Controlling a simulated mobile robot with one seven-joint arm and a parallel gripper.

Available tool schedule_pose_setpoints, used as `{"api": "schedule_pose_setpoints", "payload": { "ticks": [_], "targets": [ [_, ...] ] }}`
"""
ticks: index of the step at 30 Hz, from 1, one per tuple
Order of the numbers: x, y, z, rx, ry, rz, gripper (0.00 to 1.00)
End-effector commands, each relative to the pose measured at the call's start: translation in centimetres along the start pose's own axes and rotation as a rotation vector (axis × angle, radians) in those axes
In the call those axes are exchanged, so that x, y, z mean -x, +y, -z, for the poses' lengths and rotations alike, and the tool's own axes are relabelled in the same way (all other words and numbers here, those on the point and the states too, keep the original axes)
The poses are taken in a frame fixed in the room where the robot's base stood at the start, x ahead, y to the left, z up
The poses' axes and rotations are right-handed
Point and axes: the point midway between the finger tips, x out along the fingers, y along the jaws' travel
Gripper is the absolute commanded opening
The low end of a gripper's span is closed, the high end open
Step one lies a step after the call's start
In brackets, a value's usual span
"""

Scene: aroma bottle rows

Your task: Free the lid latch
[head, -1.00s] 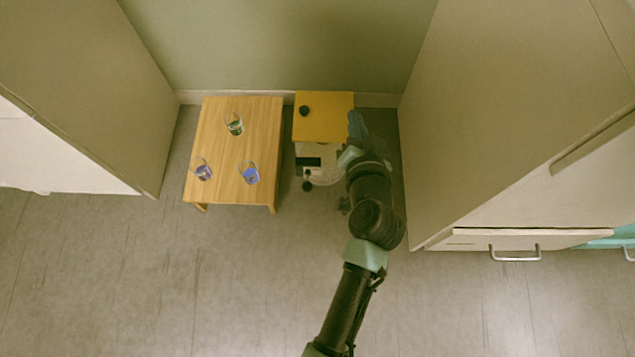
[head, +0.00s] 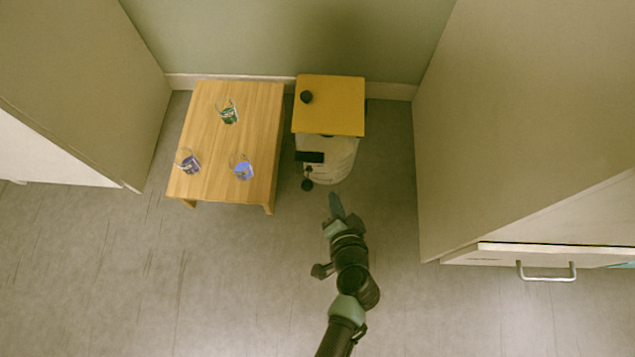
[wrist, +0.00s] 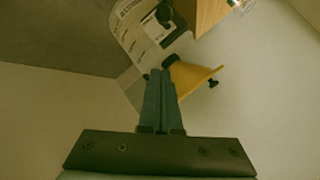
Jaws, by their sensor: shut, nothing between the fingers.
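A white bin (head: 335,160) with a yellow lid (head: 335,105) stands by the back wall. I cannot tell whether the latch is engaged.
A wooden table (head: 250,130) left of the bin holds three glass vessels: one green (head: 228,113), two bluish (head: 242,168), (head: 188,162). Tall cabinets flank both sides. A drawer with a metal handle (head: 546,272) is at right. The front floor is open.

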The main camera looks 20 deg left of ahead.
Motion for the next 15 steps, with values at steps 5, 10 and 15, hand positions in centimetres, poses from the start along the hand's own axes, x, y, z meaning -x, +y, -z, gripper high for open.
{"api": "schedule_pose_setpoints", "payload": {
  "ticks": [5, 10, 15],
  "targets": [
    [-1.1, 0.1, 0.0, 0.002, 0.002, 0.002, 0.00],
    [-4.2, 0.2, -0.1, 0.004, 0.001, 0.003, 0.00],
    [-8.0, 0.3, -0.1, 0.004, 0.001, 0.003, 0.00]
  ]
}}
